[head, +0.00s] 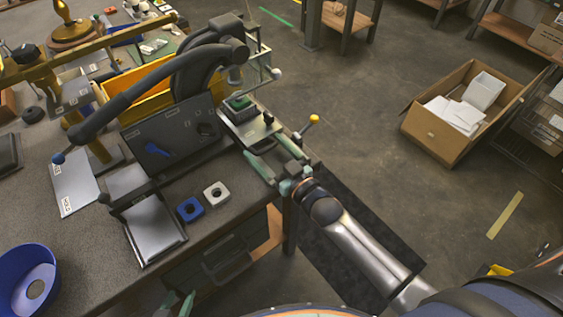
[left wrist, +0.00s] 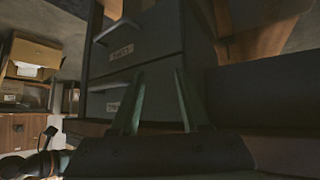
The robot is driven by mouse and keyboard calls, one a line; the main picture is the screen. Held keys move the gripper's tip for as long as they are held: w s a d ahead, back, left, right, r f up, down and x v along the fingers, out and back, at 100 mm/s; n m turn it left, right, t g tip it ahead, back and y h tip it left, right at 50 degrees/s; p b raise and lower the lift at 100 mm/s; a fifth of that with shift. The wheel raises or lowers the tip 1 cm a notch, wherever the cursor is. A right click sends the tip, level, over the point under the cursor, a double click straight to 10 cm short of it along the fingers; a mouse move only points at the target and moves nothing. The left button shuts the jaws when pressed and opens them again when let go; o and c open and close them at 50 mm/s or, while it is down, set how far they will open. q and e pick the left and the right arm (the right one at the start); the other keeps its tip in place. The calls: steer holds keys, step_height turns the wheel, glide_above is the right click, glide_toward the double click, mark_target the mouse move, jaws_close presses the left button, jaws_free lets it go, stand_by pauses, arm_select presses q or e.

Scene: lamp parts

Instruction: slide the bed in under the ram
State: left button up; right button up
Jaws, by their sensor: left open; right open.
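The bed (head: 258,130) is a pale metal plate at the table's right edge, carrying a dark square holder with a green block (head: 239,102). The ram (head: 235,76) is a short grey cylinder under the head of the dark press (head: 205,60), appearing above the green block; exact alignment is unclear. My right gripper (head: 266,158) is open beside the bed's near end; I cannot tell whether it touches. My left gripper (head: 178,302) is open and empty at the bottom of the head view, low by the table front. Its fingers show in the left wrist view (left wrist: 160,100).
A yellow-knobbed lever (head: 314,119) sticks out right of the bed. A blue block (head: 190,209) and a white block (head: 216,194) lie on the near table. A blue bowl (head: 28,281) stands at left. Labelled drawers (left wrist: 130,50) face the left wrist camera.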

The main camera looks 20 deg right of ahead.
arm_select(q)
steer(key=shift+f, duration=0.15)
arm_select(e)
steer(key=v, duration=1.1)
steer(key=shift+s, duration=0.3)
steer(key=shift+d, duration=0.1)
